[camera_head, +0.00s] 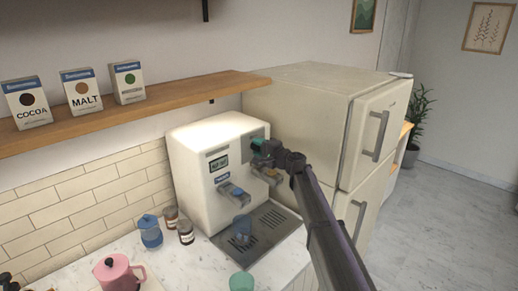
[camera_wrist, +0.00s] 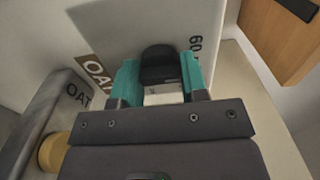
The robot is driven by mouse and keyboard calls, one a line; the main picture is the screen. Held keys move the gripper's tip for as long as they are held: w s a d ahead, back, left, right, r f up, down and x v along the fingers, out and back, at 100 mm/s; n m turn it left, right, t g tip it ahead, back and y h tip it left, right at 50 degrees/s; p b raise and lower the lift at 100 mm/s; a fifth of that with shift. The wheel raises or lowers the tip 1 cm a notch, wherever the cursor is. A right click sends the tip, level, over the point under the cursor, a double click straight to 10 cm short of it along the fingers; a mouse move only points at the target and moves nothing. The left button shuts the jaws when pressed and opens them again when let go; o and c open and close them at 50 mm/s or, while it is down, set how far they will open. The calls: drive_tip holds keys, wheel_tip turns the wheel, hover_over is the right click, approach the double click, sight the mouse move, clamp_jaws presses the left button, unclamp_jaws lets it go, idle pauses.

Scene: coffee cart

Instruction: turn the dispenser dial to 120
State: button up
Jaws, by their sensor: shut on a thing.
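The white dispenser (camera_head: 190,165) stands on the counter under the shelf. My gripper (camera_head: 262,148) is at the upper right of its front. In the wrist view my gripper (camera_wrist: 160,78) has its teal fingers on either side of a black dial knob (camera_wrist: 160,56) and is shut on it. A "60" mark (camera_wrist: 195,43) shows to the right of the knob. The dial's pointer and the 120 mark cannot be made out. In the head view my gripper hides the dial.
A green cup (camera_head: 242,282), blue jug (camera_head: 150,232), brown jars (camera_head: 186,232) and pink kettle (camera_head: 118,272) are on the counter. A fridge (camera_head: 305,105) is at the right; a wooden shelf (camera_head: 170,100) is above.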

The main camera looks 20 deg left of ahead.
drive_tip(key=shift+m, duration=0.3)
drive_tip(key=m, duration=1.1)
idle(0.5)
drive_tip(key=o, duration=0.9)
drive_tip(key=shift+s+d, duration=0.1)
